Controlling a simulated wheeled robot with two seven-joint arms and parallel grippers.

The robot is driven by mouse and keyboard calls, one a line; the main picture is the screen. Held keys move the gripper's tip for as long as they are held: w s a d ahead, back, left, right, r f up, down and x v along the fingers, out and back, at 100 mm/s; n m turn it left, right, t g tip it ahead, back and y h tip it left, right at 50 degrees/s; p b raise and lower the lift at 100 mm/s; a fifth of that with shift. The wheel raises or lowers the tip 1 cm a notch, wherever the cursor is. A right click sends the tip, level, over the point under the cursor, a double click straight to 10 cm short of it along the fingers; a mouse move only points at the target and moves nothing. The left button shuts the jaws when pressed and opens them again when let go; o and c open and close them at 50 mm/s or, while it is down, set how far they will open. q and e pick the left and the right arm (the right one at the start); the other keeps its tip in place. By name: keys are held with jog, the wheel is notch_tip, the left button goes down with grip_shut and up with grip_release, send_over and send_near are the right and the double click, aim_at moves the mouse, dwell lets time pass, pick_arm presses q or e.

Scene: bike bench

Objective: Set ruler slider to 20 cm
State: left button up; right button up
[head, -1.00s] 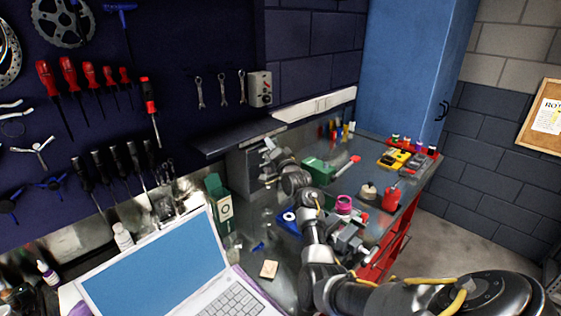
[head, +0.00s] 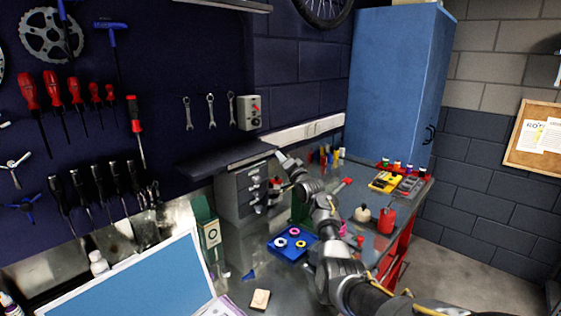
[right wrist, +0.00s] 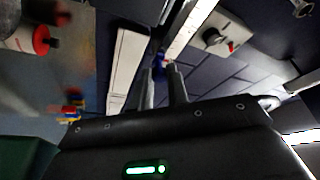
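A pale ruler-like strip (right wrist: 190,25) runs diagonally at the top of the right wrist view, apparently along the dark shelf's front edge (head: 232,163). A small blue piece (right wrist: 160,66), possibly the slider, shows near the strip's lower end; I cannot read any scale. My right gripper (head: 281,155) is near the shelf's right end in the head view. In the right wrist view its two fingers (right wrist: 161,75) stand apart, with the blue piece between or just beyond their tips. I cannot tell whether they touch it. My left gripper is out of view.
A grey drawer unit (head: 233,197) stands under the shelf. A blue tray (head: 280,248) with rings, a red container (head: 387,221) and a laptop (head: 150,285) are on the bench. A grey wall box (head: 250,112) and a white wall strip (head: 315,130) are near the shelf.

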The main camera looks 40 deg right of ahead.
jog(key=o, duration=0.5)
jog(key=shift+w+d, duration=0.1)
jog(key=shift+d, duration=0.15)
jog(key=shift+c, duration=0.2)
jog(key=shift+a, duration=0.1)
jog(key=p+v, duration=0.9)
jog(key=v, duration=0.2)
jog(key=shift+w, duration=0.1)
